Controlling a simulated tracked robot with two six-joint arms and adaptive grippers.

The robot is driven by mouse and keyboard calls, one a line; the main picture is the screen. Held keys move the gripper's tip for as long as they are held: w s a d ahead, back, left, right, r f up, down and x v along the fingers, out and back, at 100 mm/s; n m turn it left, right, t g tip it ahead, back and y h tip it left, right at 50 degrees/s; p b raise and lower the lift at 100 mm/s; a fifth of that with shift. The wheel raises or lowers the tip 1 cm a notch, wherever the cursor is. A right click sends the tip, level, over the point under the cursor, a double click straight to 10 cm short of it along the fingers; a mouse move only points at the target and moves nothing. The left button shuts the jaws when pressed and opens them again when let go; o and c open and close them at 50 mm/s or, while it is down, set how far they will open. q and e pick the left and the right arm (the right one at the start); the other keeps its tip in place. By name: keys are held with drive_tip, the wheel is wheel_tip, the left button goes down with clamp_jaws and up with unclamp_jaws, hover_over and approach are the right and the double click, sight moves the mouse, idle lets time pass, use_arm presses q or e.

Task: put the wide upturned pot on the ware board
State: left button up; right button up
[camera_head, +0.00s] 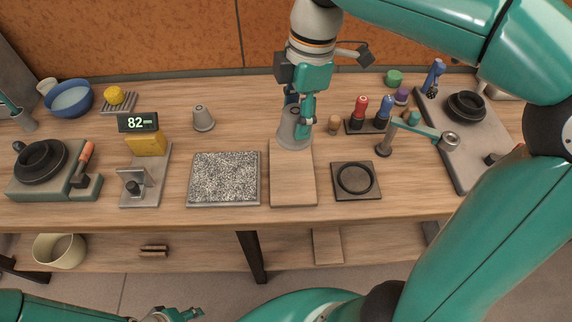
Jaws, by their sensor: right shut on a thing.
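The wide upturned pot (289,138) is grey and tapers upward. My right gripper (298,114) comes down from above and is shut on its upper part, which hides some of the pot. The pot is upright over the far end of the ware board (292,185), a plain light-wood board; I cannot tell whether its rim touches the board. The rest of the board is bare.
A speckled slab (223,180) lies close to the board's left side. A dark square plate (356,180) with a ring lies to its right. A small wooden piece (334,124) and a holder with red and blue tools (371,125) stand right of the held pot.

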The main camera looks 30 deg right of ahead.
wheel_tip(320, 180, down, 18)
drive_tip(key=shift+a+r+b, duration=0.1)
drive_tip(key=shift+a+b, duration=0.05)
drive_tip(key=shift+b, duration=0.35)
drive_tip(key=o, duration=1.2)
drive_tip(key=shift+w, duration=0.1)
drive_tip(key=shift+o, duration=0.2)
drive_tip(key=r, duration=0.4)
drive_tip(key=d+r, duration=0.1)
drive_tip(key=r, duration=0.7)
drive_tip(key=shift+d+p, duration=0.2)
drive_tip(key=shift+p, duration=0.15)
